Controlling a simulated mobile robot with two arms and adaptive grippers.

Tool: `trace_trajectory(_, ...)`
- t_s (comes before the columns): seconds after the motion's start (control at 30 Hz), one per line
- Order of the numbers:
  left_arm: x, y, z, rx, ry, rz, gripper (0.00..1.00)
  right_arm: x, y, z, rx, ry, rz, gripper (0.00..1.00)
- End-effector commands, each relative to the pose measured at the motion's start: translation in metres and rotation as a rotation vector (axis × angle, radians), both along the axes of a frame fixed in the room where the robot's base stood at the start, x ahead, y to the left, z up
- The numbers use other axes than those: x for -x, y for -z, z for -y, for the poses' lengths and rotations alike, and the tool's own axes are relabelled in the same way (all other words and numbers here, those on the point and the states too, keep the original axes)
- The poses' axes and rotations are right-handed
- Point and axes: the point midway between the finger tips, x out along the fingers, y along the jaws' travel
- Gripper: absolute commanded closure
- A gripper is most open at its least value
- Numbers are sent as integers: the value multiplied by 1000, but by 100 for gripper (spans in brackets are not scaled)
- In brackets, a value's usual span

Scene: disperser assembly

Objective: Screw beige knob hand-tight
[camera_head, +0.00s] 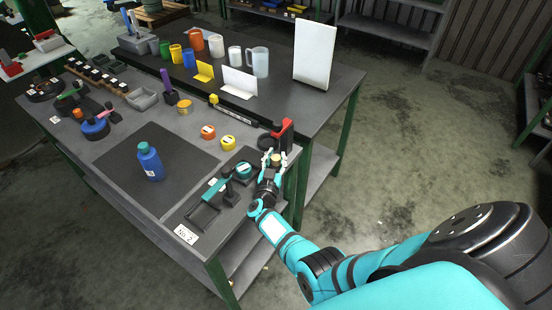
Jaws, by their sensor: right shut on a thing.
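My right gripper (270,160) reaches in from the lower right, over the near right corner of the workbench. Its fingers are shut around a small beige knob (276,159), of which only the top and side show. What the knob sits on is hidden by the gripper. A black stand with a red top (284,130) is just behind the knob. My left gripper is not in view.
A blue bottle (150,164) stands upright on a dark mat. Left of the gripper are a teal-and-black fixture (215,190), a yellow disc (228,143) and an orange disc (208,132). Cups and a clear jug (260,62) stand on the back table. Open floor lies to the right.

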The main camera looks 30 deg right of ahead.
Motion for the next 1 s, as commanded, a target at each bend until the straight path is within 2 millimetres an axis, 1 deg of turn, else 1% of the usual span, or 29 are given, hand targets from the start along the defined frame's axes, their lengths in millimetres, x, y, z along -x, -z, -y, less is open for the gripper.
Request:
trace_trajectory(0.03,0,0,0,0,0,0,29,2,4,-1,-3,3,-8,100)
trace_trajectory(0.37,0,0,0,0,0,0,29,2,3,-1,-3,5,-6,100)
trace_trajectory(0.4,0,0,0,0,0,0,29,2,3,-1,-3,5,-6,72)
trace_trajectory(0.6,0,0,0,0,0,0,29,1,2,0,-2,5,-2,46)
trace_trajectory(0.87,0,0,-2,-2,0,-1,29,0,0,0,-1,3,0,46)
trace_trajectory(1.0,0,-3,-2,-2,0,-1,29,1,-1,1,1,-34,0,46)
